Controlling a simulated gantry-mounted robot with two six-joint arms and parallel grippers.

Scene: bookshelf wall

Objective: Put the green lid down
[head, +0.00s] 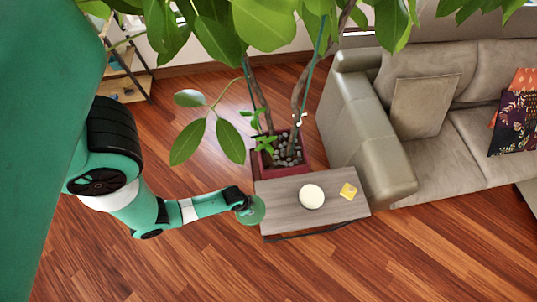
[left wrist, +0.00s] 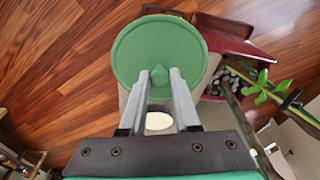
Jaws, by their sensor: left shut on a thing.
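The green lid (head: 253,211) is a round disc with a small knob. My left gripper (head: 240,200) holds it at the left end of a small grey-brown side table (head: 285,190). In the left wrist view the two fingers (left wrist: 160,80) are shut on the knob of the lid (left wrist: 157,45), and the lid's full round face shows. I cannot tell how high the lid is above the table. My right gripper is in neither view.
A round cream-white thing (head: 312,196) and a small yellow item (head: 348,191) are on the table. A dark red planter (head: 288,163) with a leafy plant stands behind it. A beige sofa (head: 365,140) is at the right. Leaves hang at the top.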

